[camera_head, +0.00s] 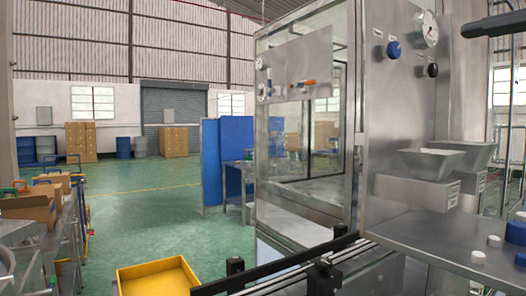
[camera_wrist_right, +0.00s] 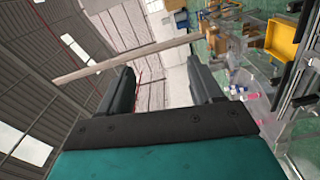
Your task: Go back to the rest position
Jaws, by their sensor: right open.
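My right gripper (camera_wrist_right: 160,66) is open in the right wrist view. Its two dark fingers stand apart with nothing between them, and the wrist view looks tilted across the hall. A dark rounded bar (camera_head: 494,25) enters the head view at the top right; I cannot tell which part it is. My left gripper does not show in either view.
A steel crimping machine (camera_head: 398,120) with a hopper (camera_head: 432,162) stands at the right. White caps (camera_head: 479,257) and blue caps lie on its steel table (camera_head: 420,236). A yellow tray (camera_head: 158,279) is at the bottom. Cardboard boxes (camera_head: 28,207) sit at the left. Green floor is free mid-left.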

